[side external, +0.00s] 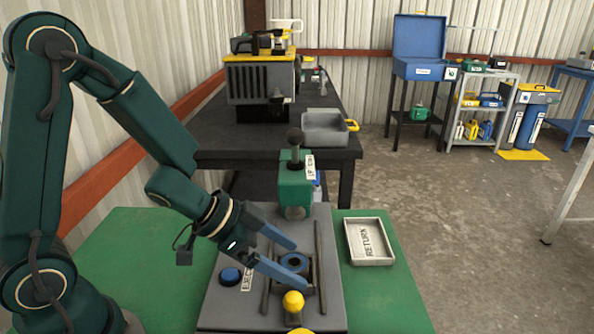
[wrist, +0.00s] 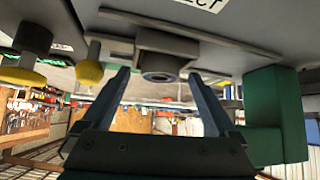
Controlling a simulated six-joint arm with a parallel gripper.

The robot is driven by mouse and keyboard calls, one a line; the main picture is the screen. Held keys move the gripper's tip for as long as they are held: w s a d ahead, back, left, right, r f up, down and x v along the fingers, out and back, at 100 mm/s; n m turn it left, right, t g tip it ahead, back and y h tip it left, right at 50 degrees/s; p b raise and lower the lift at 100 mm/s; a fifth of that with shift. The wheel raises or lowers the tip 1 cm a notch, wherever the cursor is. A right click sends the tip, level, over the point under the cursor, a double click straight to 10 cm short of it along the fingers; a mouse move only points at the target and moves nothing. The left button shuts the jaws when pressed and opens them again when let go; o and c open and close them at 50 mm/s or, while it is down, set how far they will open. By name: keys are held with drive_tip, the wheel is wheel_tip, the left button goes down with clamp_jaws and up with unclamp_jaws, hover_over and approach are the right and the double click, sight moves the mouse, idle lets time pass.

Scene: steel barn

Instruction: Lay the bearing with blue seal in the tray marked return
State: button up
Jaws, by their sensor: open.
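The bearing with a blue ring (side external: 293,262) sits in a dark pocket of the grey fixture, between two rails. In the wrist view the bearing (wrist: 159,76) shows as a ring in its holder, between my fingers. My gripper (side external: 304,268) is open, with its blue fingers reaching either side of the bearing; I cannot tell whether they touch it. My gripper (wrist: 159,74) also shows empty in the wrist view. The grey tray marked RETURN (side external: 369,242) lies on the green table right of the fixture and is empty.
A green press head with a black ball lever (side external: 295,180) stands behind the bearing. A yellow knob (side external: 293,301) is in front of it, and a blue button (side external: 231,276) is to the left. The green table (side external: 385,300) is clear around the tray.

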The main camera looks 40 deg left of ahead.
clamp_jaws()
drive_tip(key=shift+r, duration=0.15)
idle(0.4)
